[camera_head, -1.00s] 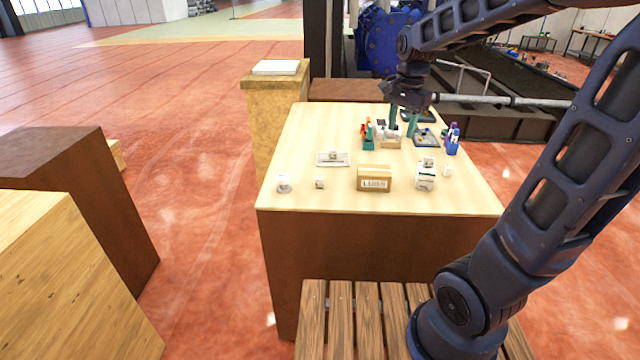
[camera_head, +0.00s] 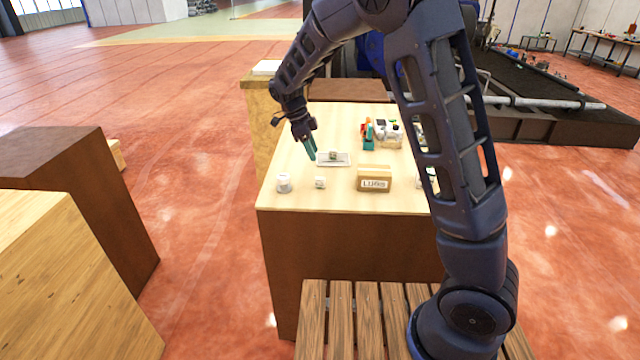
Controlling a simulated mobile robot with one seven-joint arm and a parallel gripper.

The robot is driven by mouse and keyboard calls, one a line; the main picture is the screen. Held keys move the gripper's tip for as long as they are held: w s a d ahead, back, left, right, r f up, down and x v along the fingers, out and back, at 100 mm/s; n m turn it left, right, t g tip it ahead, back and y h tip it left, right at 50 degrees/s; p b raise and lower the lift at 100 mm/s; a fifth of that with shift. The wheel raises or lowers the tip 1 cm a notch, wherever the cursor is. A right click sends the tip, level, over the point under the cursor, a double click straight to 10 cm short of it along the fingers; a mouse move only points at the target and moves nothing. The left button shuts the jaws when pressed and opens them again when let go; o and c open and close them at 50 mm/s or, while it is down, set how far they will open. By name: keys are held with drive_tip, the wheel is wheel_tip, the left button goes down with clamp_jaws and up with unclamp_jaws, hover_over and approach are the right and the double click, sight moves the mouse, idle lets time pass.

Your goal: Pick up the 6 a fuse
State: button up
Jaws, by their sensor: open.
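My gripper (camera_head: 311,155) is open, its green fingers pointing down over the left part of the table, by the left end of a flat white tray (camera_head: 345,161). A small greenish-grey item (camera_head: 333,155) sits on the tray. A small white block (camera_head: 320,183) and a rounded white item (camera_head: 284,183) stand nearer the front edge, in front of the gripper and apart from it. I cannot tell which of these small things, if any, is the 6 A fuse; no rating is readable.
A cardboard box (camera_head: 373,179) stands at the table's front, right of the small block. A green holder with red items (camera_head: 368,135) and a container of white items (camera_head: 387,134) stand farther back. My arm hides the table's right side.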

sight(319, 177)
drive_tip(key=shift+m, duration=0.3)
drive_tip(key=f, duration=0.6)
drive_tip(key=shift+s, duration=0.2)
drive_tip(key=shift+d+x, duration=0.15)
drive_tip(key=shift+x, duration=1.25)
drive_tip(key=shift+d+x, duration=0.15)
drive_tip(key=shift+x, duration=1.25)
drive_tip(key=shift+s+r, duration=0.1)
drive_tip(key=shift+s, duration=0.05)
drive_tip(key=shift+c, duration=0.4)
clamp_jaws()
